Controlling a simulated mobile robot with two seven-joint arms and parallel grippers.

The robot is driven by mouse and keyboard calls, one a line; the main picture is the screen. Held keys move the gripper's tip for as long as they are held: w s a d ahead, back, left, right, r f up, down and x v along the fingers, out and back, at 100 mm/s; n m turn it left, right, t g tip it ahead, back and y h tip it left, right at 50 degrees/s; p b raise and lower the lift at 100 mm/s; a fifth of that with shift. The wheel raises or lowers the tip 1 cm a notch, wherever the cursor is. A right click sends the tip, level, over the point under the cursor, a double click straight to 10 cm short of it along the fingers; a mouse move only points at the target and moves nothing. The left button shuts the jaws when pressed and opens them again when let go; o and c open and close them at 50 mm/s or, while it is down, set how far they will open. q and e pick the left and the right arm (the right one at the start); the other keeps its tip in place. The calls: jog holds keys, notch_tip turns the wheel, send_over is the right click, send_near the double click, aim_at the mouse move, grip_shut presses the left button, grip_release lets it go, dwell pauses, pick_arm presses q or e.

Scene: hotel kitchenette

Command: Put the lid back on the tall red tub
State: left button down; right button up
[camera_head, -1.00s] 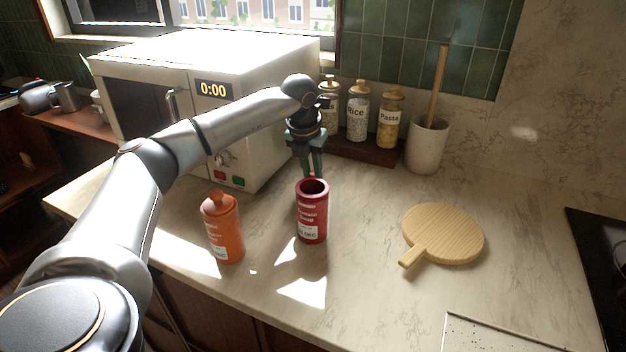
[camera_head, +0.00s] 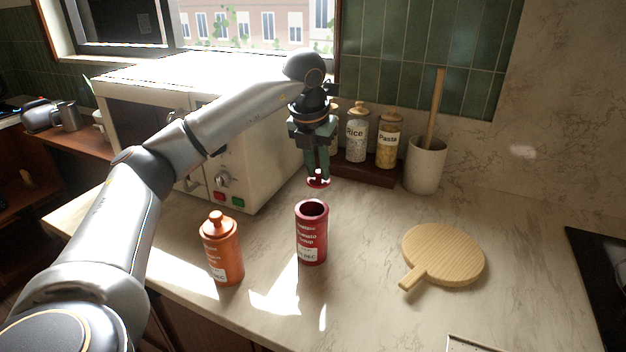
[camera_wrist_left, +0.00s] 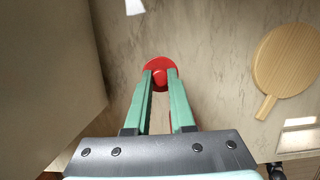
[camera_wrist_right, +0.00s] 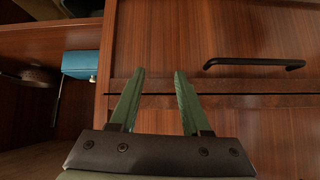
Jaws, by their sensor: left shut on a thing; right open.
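The tall red tub (camera_head: 312,240) stands upright and open on the counter, its dark mouth facing up. My left gripper (camera_head: 318,174) is shut on the red lid (camera_head: 318,183) by its knob. The lid shows above and apart from the tub's rim in the head view. In the left wrist view the lid (camera_wrist_left: 159,66) lies at the fingertips of my left gripper (camera_wrist_left: 160,77), and the tub is mostly hidden there. My right gripper (camera_wrist_right: 158,75) is open and empty in front of wooden drawers, low and away from the counter top.
An orange lidded tub (camera_head: 222,250) stands left of the red one. A microwave (camera_head: 240,150) is behind left, with jars (camera_head: 357,138) on a rack and a utensil crock (camera_head: 425,165) behind right. A round wooden board (camera_head: 445,255) lies right; counter between is clear.

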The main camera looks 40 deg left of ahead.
pick_arm(q)
jog(key=s+d+r+m+p, duration=0.2)
jog(key=m+p, duration=0.1)
jog(key=s+d+r+m+h+p, duration=0.1)
jog(key=s+d+r+m+p, duration=0.1)
jog(key=s+r+m+p, duration=0.1)
jog(key=s+d+r+m+h+p, duration=0.1)
jog(key=s+d+r+m+p, duration=0.1)
jog(key=s+r+p, duration=0.1)
jog(key=shift+s+d+r+m, duration=0.1)
jog(key=shift+s+d+m, duration=0.2)
jog(key=shift+m, duration=0.1)
jog(key=f+m, duration=0.1)
jog(key=f+m+b, duration=0.1)
jog(key=s+f+h+b, duration=0.1)
jog(key=f, duration=0.1)
jog(key=shift+m+g, duration=0.4)
jog(key=shift+f+b, duration=0.7)
jog(key=shift+b, duration=0.05)
dwell(0.7)
